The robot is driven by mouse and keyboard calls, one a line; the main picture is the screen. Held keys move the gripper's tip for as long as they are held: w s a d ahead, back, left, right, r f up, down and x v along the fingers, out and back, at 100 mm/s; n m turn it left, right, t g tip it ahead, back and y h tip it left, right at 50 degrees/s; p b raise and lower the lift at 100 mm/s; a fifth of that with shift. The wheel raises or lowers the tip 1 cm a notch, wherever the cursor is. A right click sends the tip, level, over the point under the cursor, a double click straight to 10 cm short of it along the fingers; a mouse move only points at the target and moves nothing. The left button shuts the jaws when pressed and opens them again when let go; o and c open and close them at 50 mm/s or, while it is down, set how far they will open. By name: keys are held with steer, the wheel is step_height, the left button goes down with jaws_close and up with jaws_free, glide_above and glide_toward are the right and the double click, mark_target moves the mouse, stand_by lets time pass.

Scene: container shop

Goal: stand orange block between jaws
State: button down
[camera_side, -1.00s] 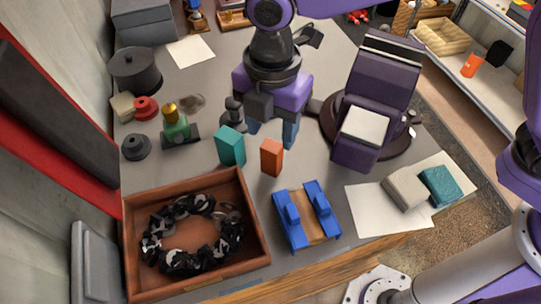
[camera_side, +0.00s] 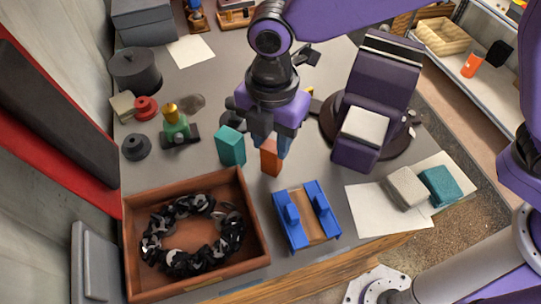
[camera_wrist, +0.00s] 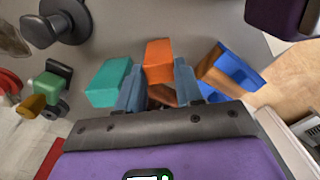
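The orange block (camera_side: 271,162) stands upright on the grey table, its upper part partly hidden by my gripper (camera_side: 269,145). In the wrist view the orange block (camera_wrist: 158,58) shows between and just beyond the two blue-grey fingertips of my gripper (camera_wrist: 159,82). The fingers are apart, at either side of the block; I cannot tell whether they touch it. The blue jaws (camera_side: 293,219) stand on a wooden base in front of the block, with an empty gap between them. They also show in the wrist view (camera_wrist: 234,72), right of the block.
A teal block (camera_side: 230,147) stands close to the left of the orange one. A brown tray (camera_side: 197,280) holding a dark wreath is at front left. A purple machine (camera_side: 375,80) stands at right. White paper (camera_side: 375,215) with two blocks lies at front right.

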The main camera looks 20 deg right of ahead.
mark_target(271, 146)
steer(key=shift+r, duration=2.55)
steer(key=shift+w+d+r, duration=0.1)
steer(key=shift+r, duration=0.05)
steer(key=w+d+r, duration=0.3)
steer(key=d+r, duration=0.3)
steer(key=d, duration=0.6)
steer(key=w+d+r, duration=0.2)
steer(key=d+r, duration=0.5)
steer(key=d, duration=0.5)
steer(key=shift+w, duration=0.4)
steer(key=shift+f, duration=2.7)
